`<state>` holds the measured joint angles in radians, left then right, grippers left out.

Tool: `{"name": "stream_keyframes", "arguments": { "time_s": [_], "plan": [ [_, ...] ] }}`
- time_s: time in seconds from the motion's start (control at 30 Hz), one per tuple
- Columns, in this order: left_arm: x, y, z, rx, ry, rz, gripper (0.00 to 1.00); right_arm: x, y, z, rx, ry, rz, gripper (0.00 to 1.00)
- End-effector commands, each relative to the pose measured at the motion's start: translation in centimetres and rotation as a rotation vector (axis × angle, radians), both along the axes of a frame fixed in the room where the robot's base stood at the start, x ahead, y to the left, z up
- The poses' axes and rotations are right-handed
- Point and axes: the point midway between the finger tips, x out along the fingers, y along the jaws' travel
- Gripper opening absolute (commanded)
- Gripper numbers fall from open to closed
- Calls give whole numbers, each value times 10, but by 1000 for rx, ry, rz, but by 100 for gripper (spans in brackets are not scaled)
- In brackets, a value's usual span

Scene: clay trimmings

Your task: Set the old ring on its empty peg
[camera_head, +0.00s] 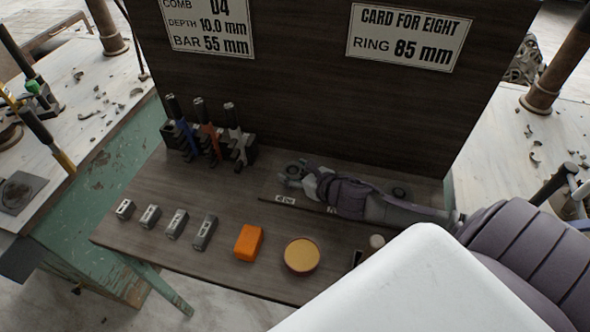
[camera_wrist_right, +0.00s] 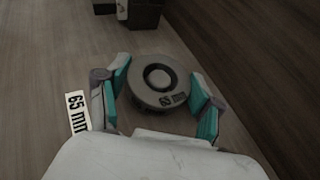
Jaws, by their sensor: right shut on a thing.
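My right gripper (camera_head: 290,178) reaches in from the right, low over the back of the wooden bench. In the right wrist view its teal-padded fingers (camera_wrist_right: 158,100) are closed on opposite sides of a grey ring (camera_wrist_right: 140,93) with millimetre lettering on its face. The ring lies flat-side up, with a dark round centre. I cannot tell whether a peg stands inside it or how high the ring is. A 65 mm label (camera_wrist_right: 77,112) lies left of the fingers. A dark round piece (camera_head: 400,192) shows behind my forearm. No empty peg is clearly visible. My left gripper is out of view.
A rack (camera_head: 250,154) of clamp-like tools stands left of my gripper. Several grey blocks (camera_head: 175,224), an orange block (camera_head: 248,242) and a round tan-topped tin (camera_head: 301,256) line the front. A dark back panel (camera_head: 300,100) carries a card reading RING 85 mm (camera_head: 404,36).

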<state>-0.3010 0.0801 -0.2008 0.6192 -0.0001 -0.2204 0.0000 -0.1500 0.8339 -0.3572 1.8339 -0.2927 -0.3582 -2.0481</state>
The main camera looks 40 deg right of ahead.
Motion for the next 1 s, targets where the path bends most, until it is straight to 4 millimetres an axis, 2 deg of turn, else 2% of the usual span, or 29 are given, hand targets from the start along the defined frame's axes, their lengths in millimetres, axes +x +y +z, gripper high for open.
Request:
{"name": "stream_keyframes", "arguments": {
  "time_s": [0.47,0.5,0.6,0.63,0.67,1.0],
  "plan": [
    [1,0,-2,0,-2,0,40,1,0,-2,1,-3,1,12],
    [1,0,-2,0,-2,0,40,1,0,-2,1,-3,1,73],
    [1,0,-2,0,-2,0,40,1,0,-2,1,-3,1,89],
    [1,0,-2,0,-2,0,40,0,0,-2,1,-2,1,94],
    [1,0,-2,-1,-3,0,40,0,0,-3,1,-2,1,95],
    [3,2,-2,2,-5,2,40,0,0,-2,-1,1,0,95]
  ]
}}
